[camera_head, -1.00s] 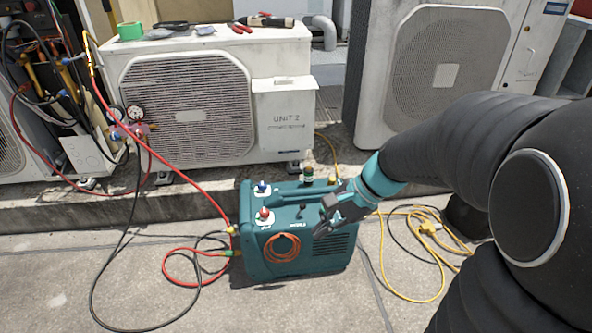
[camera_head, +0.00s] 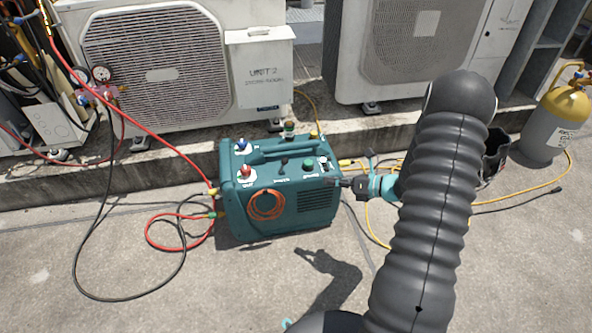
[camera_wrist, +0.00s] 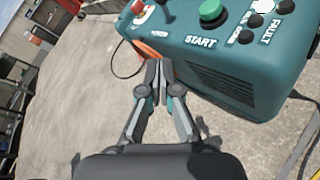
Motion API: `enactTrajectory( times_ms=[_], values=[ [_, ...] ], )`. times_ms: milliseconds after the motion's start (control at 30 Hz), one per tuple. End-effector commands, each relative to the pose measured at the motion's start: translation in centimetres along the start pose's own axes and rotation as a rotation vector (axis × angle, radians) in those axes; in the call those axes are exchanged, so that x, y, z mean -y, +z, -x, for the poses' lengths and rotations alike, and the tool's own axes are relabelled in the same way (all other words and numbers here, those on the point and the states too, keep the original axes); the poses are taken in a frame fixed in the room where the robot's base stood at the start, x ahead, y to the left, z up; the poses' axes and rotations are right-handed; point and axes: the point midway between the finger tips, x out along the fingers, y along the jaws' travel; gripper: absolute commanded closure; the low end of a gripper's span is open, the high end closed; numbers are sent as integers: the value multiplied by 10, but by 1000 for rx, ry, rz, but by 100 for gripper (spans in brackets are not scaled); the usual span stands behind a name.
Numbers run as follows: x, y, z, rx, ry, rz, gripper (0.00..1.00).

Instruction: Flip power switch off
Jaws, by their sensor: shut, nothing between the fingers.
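The teal recovery machine (camera_head: 236,213) stands on the pavement in front of the condensers. On its sloped top a small black lever (camera_head: 284,161) stands up; I cannot read the label below it, so I cannot confirm it is the power switch. Right of it is a green button (camera_head: 308,164), which shows with START beside it in the wrist view (camera_wrist: 212,13). My gripper (camera_head: 333,182) is shut and empty at the machine's right front.
Red and blue knobs (camera_head: 247,173) and a carrying handle share the machine's top. An orange coil (camera_head: 266,205) hangs on its front. Hoses lie on the pavement left, yellow hoses right. A yellow-topped cylinder (camera_head: 549,125) stands at far right. The front pavement is clear.

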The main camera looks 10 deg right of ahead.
Motion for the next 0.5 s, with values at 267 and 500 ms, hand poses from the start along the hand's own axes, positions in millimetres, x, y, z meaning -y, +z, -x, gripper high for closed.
enactTrajectory(
  times_ms=[267,500],
  values=[
    [3,-2,1,8,-5,-13,100],
    [3,-2,-7,6,-3,-11,100]
  ],
)
